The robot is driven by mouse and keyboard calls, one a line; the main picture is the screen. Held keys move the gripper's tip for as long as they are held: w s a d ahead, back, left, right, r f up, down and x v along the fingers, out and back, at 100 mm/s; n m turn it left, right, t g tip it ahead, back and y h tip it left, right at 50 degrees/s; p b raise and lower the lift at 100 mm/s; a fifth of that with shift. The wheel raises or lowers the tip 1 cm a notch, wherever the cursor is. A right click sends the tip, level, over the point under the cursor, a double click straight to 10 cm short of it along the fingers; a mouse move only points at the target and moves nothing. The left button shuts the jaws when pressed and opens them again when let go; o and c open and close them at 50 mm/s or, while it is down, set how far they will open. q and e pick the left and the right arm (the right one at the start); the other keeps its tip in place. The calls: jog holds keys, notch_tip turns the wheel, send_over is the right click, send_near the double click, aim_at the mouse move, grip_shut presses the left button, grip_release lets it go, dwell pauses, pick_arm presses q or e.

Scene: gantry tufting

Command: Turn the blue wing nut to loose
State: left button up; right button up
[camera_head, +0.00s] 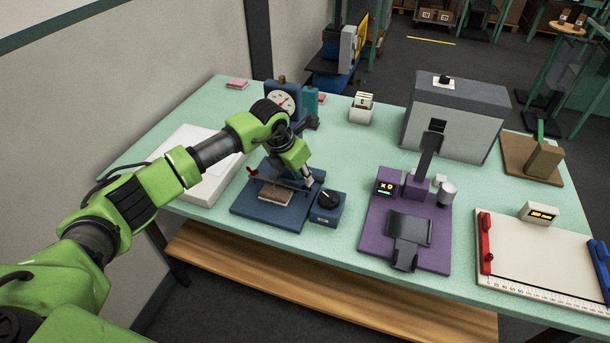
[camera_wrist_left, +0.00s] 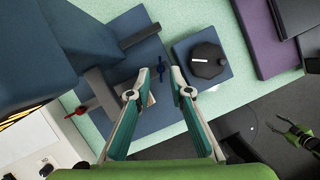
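The blue wing nut (camera_wrist_left: 160,68) shows in the left wrist view on the blue fixture, close to a dark bar. My left gripper (camera_wrist_left: 158,80) is open, with its two fingertips apart on either side of the wing nut and a gap showing to each finger. In the head view my left gripper (camera_head: 309,183) points down at the right part of the blue fixture (camera_head: 245,212) and hides the blue wing nut. My right gripper (camera_wrist_left: 292,132) is small at the right edge of the left wrist view, over the floor.
A red wing nut (camera_wrist_left: 75,110) sits at the other end of the bar. A blue box with a black knob (camera_wrist_left: 207,60) stands close to the right finger. A purple fixture (camera_head: 378,235) stands farther right. A brown block (camera_head: 275,196) lies on the blue fixture.

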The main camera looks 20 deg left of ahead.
pick_arm(q)
jog(key=shift+x, duration=1.55)
